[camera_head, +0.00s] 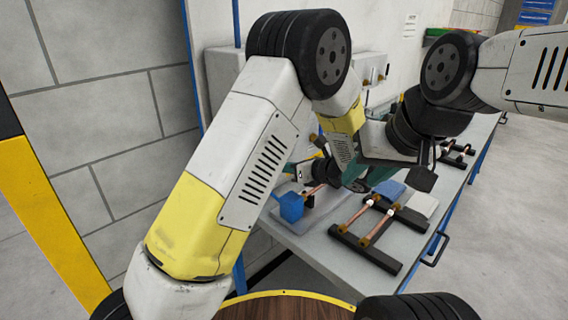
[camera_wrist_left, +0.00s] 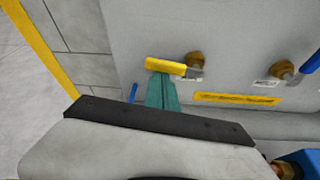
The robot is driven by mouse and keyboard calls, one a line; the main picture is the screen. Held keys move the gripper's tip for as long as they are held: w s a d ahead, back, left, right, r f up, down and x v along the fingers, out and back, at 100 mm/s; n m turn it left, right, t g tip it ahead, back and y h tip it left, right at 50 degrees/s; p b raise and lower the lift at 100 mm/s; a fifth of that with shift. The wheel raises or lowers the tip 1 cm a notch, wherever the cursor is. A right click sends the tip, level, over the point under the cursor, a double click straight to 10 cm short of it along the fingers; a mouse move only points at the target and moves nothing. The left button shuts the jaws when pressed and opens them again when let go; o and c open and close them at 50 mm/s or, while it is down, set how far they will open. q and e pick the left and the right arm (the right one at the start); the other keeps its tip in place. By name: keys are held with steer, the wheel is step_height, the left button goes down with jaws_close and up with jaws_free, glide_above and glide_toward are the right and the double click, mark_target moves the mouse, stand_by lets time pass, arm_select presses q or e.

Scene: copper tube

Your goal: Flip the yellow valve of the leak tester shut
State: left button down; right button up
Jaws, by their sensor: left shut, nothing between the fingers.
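In the left wrist view the yellow valve handle (camera_wrist_left: 165,66) lies roughly level, to the left of its brass fitting (camera_wrist_left: 194,62) on the grey leak tester (camera_wrist_left: 235,45). My left gripper (camera_wrist_left: 162,84) has its teal fingers shut and empty. The fingertips are right below the handle and look very near it; I cannot tell whether they touch.
A blue valve handle (camera_wrist_left: 311,62) sits at the right on the tester, above and right of a yellow label (camera_wrist_left: 238,99). On the bench (camera_head: 312,244) are a blue block (camera_head: 291,207) and copper tubes (camera_head: 379,226) on black racks. My arms crowd the space above it.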

arm_select(q)
step_height(320, 180, up, 6)
steer(key=w+d+m+g+y, duration=0.1)
steer(key=w+d+m+y, duration=0.1)
steer(key=m, duration=0.5)
steer(key=shift+w+d+f+m+g+y, duration=0.2)
steer(key=shift+m+g+y, duration=0.15)
steer(key=shift+y, duration=0.45)
steer(key=shift+w+d+r, duration=0.2)
stand_by(0.3)
